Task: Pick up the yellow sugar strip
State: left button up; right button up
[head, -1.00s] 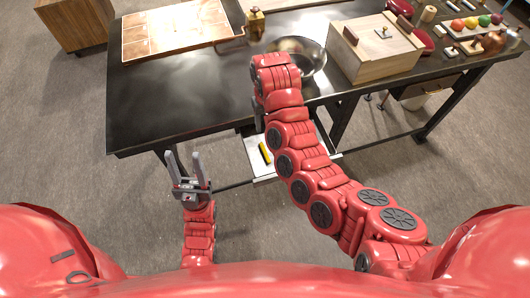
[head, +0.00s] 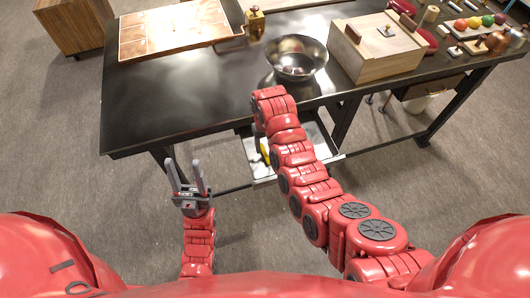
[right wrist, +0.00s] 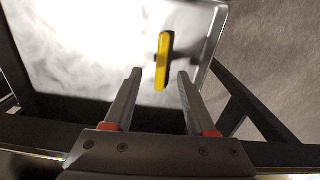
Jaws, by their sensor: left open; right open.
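The yellow sugar strip (right wrist: 163,62) lies on a pale metal tray (right wrist: 85,60) below the table's front edge. In the right wrist view it is between and just beyond the fingers of my right gripper (right wrist: 158,76), which is open and empty. In the head view a small part of the strip (head: 265,153) shows beside my right arm, which hides the rest of it and the right fingers. My left gripper (head: 188,177) is open and empty, pointing up left of the tray, apart from the strip.
The black table (head: 180,95) stands over the tray. On it are a metal bowl (head: 297,58), a wooden box (head: 376,48), a tan tray (head: 172,32) and a brass object (head: 255,20). Dark table legs flank the tray.

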aim_at(265, 153)
jog(key=shift+a+f+p, duration=0.1)
jog(key=shift+f+p, duration=0.6)
jog(key=shift+f, duration=1.25)
grip_shut()
